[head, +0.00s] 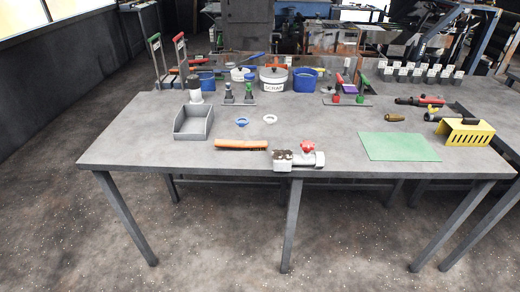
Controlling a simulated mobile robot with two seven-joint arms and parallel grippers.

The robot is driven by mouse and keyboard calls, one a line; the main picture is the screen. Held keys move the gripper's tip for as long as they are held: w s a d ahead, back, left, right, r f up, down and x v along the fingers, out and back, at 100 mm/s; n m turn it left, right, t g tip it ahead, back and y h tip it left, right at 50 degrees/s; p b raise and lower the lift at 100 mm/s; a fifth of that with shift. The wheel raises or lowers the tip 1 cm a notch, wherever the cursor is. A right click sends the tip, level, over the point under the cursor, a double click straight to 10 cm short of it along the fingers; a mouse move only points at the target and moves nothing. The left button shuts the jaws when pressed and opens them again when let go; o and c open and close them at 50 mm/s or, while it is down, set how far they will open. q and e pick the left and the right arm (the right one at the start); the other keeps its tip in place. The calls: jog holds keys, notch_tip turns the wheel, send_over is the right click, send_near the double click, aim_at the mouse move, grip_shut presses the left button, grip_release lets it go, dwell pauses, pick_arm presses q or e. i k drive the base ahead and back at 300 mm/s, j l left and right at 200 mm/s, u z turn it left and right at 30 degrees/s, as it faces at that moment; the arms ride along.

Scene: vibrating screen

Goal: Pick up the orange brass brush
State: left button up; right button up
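A long orange brush (242,144) lies flat near the front edge of the grey table, left of its middle. It is orange with a dark strip along it; the bristles are too small to make out. Its right end is close to a small metal vise-like device (298,160) with a red knob. Neither of my grippers shows in the head view.
A grey open tray (177,136) stands left of the brush. Blue and white rings (270,118) lie behind it. A green mat (400,146) and a yellow slotted bracket (466,132) are at right. Buckets, including a white one (273,84), stand behind. The front left tabletop is clear.

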aim_at(233, 144)
jog(key=i+l, duration=0.25)
jog(key=l, duration=0.15)
jog(key=i+l+u, duration=0.1)
jog(key=l, duration=0.25)
jog(key=i+l, duration=0.3)
jog(key=i+l+u, duration=0.05)
jog(key=l, duration=0.05)
